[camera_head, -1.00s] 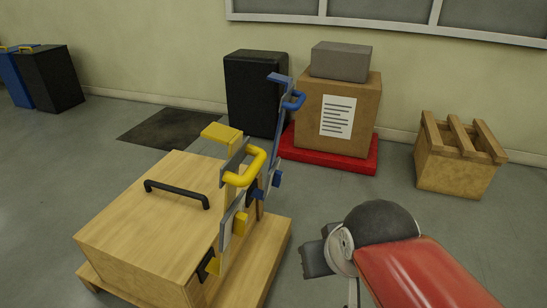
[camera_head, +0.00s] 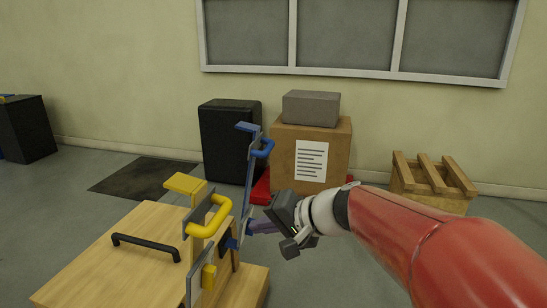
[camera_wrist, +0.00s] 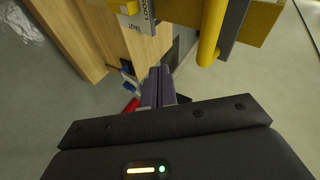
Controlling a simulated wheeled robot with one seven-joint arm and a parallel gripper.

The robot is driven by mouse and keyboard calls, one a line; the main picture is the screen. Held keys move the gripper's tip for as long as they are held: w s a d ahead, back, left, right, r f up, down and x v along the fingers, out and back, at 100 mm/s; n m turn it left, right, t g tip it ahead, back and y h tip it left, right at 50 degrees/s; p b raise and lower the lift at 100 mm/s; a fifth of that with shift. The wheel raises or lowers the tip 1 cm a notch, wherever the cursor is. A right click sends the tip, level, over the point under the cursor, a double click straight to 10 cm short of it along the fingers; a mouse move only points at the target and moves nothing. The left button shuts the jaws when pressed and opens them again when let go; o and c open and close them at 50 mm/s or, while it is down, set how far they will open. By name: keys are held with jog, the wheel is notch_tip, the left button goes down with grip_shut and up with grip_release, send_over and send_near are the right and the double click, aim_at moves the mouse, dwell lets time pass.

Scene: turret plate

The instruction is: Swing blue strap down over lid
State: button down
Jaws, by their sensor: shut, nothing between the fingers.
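The blue strap (camera_head: 246,185) stands upright at the right side of the wooden box, with a blue loop handle (camera_head: 265,149) near its top. The lid (camera_head: 118,247) is light wood with a black bar handle (camera_head: 146,245). My gripper (camera_head: 252,228) is shut and empty, its fingers pointing left beside the lower part of the blue strap; whether they touch it I cannot tell. In the wrist view the shut fingers (camera_wrist: 159,72) point at the box side, with small blue parts (camera_wrist: 128,69) just left of them.
A yellow strap (camera_head: 190,195) with a yellow loop handle (camera_head: 209,216) also stands upright, nearer than the blue one. It looms close at upper right in the wrist view (camera_wrist: 211,30). A black case (camera_head: 230,140), a cardboard box (camera_head: 288,165) and a wooden crate (camera_head: 430,185) stand behind.

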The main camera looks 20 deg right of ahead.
jog(key=w+d+r+m+t+h, duration=0.1)
jog(key=w+d+m+t+h, duration=0.1)
jog(key=w+d+m+t, duration=0.45)
jog(key=w+d+r+m+t+h, duration=0.2)
jog(key=w+d+m, duration=0.1)
jog(key=w+d, duration=0.75)
jog(key=p, duration=0.1)
send_near(272, 147)
jog(key=w+d, duration=0.2)
jog(key=w, duration=0.1)
jog(key=shift+w+a+f+p, duration=0.15)
jog(key=shift+w+a+p, duration=0.15)
jog(key=shift+w+a, duration=0.3)
jog(key=shift+w+a+f+p, duration=0.2)
jog(key=shift+w+a+p, duration=0.05)
jog(key=shift+w+a, duration=0.65)
jog(key=shift+a, duration=0.1)
